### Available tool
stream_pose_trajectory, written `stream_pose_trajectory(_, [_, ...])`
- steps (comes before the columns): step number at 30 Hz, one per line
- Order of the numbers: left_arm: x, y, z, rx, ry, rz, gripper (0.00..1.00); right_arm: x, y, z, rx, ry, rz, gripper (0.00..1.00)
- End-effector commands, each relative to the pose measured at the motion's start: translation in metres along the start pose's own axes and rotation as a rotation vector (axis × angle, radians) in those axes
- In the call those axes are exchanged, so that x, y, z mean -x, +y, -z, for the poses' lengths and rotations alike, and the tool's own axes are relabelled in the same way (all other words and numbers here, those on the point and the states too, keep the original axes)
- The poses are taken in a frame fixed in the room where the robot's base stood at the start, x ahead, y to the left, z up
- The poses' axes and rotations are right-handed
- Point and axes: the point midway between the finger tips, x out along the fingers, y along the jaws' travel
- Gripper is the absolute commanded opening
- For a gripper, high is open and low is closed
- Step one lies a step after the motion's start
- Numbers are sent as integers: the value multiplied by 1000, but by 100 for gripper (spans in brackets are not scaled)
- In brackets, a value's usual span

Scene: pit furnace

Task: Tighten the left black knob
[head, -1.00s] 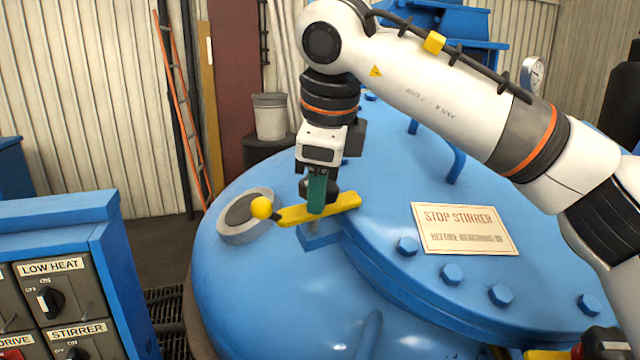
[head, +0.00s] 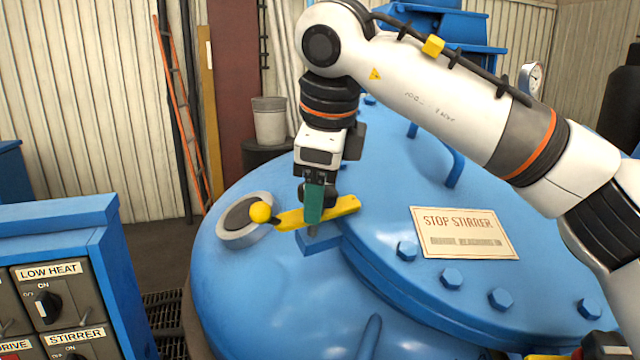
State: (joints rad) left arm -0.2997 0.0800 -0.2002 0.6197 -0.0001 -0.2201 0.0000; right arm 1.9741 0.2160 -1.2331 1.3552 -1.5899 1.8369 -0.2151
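The left black knob (head: 331,193) sits on a yellow lever (head: 285,219) with a round yellow end, over a blue bracket at the left edge of the blue furnace lid. My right gripper (head: 314,205) points down at the knob from above. One teal finger lies across the knob's near side, and black shows on both sides of it. The far finger is hidden, but the gripper looks shut on the knob. My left gripper is not in view.
The blue lid (head: 390,250) carries bolts and a "STOP STIRRER" plate (head: 464,232). A round grey-rimmed port (head: 238,237) lies left of the lever. A blue control panel (head: 60,215) stands at lower left. A red-and-black item shows partly at the lower right edge.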

Motion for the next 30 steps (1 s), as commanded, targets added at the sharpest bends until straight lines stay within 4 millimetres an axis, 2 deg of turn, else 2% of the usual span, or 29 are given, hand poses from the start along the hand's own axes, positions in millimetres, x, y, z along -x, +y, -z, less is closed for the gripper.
stream_pose_trajectory(5, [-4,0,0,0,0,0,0,20,0,0,0,2,-4,69])
stream_pose_trajectory(12, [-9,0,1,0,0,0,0,72,0,0,-1,3,-5,69])
stream_pose_trajectory(18, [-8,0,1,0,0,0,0,106,0,0,-2,2,-3,69])
stream_pose_trajectory(23, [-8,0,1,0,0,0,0,118,0,0,-1,2,-2,69])
stream_pose_trajectory(30, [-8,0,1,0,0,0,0,120,0,0,-1,1,-1,69])
